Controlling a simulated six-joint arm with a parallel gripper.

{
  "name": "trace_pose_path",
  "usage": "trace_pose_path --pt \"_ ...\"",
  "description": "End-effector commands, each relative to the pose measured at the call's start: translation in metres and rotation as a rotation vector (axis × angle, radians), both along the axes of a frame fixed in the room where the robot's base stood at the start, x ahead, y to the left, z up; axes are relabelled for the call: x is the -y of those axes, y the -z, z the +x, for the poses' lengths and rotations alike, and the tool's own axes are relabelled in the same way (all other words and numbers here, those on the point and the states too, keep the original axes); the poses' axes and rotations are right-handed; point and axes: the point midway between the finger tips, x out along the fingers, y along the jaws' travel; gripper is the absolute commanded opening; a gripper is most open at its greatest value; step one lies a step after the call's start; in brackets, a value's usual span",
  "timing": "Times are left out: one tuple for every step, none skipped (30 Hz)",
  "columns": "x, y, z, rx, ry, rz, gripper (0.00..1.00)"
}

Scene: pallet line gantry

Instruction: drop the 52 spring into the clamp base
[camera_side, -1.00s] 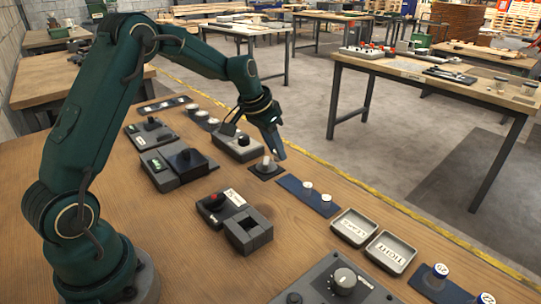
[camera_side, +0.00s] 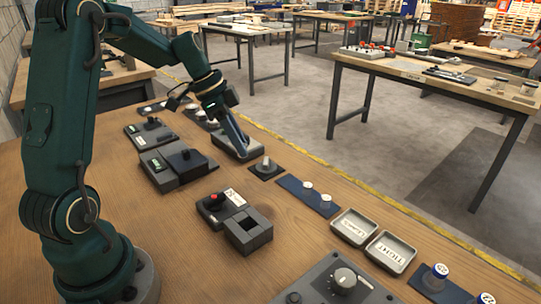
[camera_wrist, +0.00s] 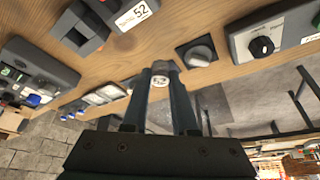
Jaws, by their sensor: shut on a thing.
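My gripper (camera_side: 243,152) is in front of the grey box with the black knob at the back of the bench. In the wrist view its two fingers (camera_wrist: 160,72) are closed around a small white-capped cylinder, the spring (camera_wrist: 160,82); the marking on its cap is too small to read surely. In the side view I cannot make out the held spring. The clamp base (camera_side: 248,236), a dark block with a square opening, sits mid-bench, apart from my gripper. It also shows in the wrist view (camera_wrist: 78,28), beside a label reading 52.
A black plate with an upright knob (camera_side: 265,167) lies right of my gripper. The red-button box (camera_side: 220,205) adjoins the clamp base. Bare wood lies between.

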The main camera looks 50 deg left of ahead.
Motion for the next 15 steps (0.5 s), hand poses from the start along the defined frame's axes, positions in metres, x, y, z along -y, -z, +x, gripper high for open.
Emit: trace_pose_path --pt "0.012 0.001 -0.007 -0.001 0.111 -0.002 0.0" --pt "0.02 0.001 -0.011 -0.001 0.184 -0.001 0.0" --pt "0.031 0.001 -0.018 0.0 0.282 -0.002 0.0" --pt "0.039 0.001 -0.023 0.0 0.36 -0.001 0.0" --pt "0.048 0.001 -0.028 0.001 0.437 -0.001 0.0" --pt "0.06 0.001 -0.036 0.001 0.539 0.0 0.0" --pt "0.068 0.0 -0.041 0.001 0.612 -0.001 0.0" --pt "0.077 -0.001 -0.047 0.001 0.684 0.0 0.0" --pt "0.087 -0.002 -0.054 0.002 0.768 0.0 0.0" --pt "0.093 -0.003 -0.059 0.002 0.816 0.0 0.0" --pt "0.099 -0.004 -0.063 0.002 0.858 0.0 0.0" --pt "0.106 -0.005 -0.068 0.003 0.898 0.001 0.0" --pt "0.11 -0.005 -0.071 0.002 0.916 0.0 0.0" --pt "0.113 -0.006 -0.073 0.003 0.926 0.001 0.0" --pt "0.116 -0.007 -0.074 0.004 0.935 0.002 0.0"
